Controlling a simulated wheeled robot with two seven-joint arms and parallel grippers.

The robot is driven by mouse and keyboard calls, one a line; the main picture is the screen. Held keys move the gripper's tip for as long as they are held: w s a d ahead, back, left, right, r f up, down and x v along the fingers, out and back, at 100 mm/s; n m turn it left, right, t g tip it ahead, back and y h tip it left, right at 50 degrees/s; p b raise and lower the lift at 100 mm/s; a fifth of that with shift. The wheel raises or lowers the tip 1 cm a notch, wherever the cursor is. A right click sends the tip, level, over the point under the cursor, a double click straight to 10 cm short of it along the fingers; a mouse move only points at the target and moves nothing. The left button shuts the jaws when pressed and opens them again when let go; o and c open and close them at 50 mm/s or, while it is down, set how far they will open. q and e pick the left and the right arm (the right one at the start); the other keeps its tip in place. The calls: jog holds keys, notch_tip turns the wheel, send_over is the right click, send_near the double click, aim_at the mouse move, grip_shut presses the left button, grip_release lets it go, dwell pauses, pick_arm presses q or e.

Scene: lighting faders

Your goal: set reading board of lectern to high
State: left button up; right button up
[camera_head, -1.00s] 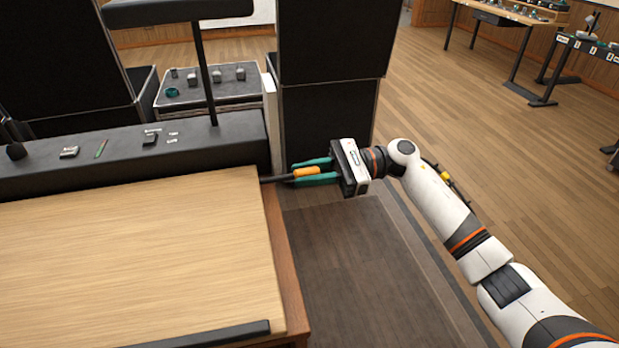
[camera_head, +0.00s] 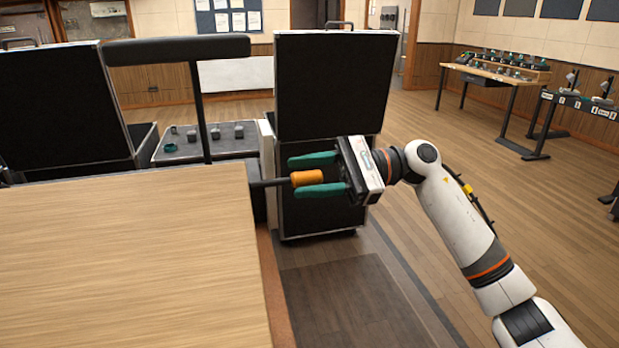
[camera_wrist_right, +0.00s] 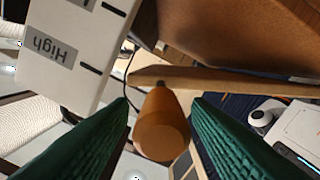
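The lectern's pale wooden reading board (camera_head: 120,260) fills the lower left of the head view. Its back edge hides the dark ledge behind it. An orange handle (camera_head: 308,178) on a dark rod sticks out at the board's right side. My right gripper (camera_head: 316,174) is open, with its green fingers on either side of the handle and gaps between. The right wrist view shows the handle (camera_wrist_right: 162,128) between the spread fingers, and a white plate (camera_wrist_right: 85,50) with an upside-down "High" label and black marks. My left gripper is not in view.
A black case (camera_head: 335,90) stands close behind the right gripper. A lamp-like black bar on a post (camera_head: 178,50) rises behind the board. Tables with small devices (camera_head: 495,70) stand at the far right. The wooden floor right of my arm is clear.

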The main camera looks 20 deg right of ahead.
jog(key=shift+f, duration=0.15)
jog(key=shift+w+d, duration=0.1)
jog(key=shift+d, duration=0.25)
jog(key=d+b, duration=0.1)
jog(key=d, duration=0.6)
jog(key=shift+b, duration=0.4)
jog(key=shift+a, duration=0.1)
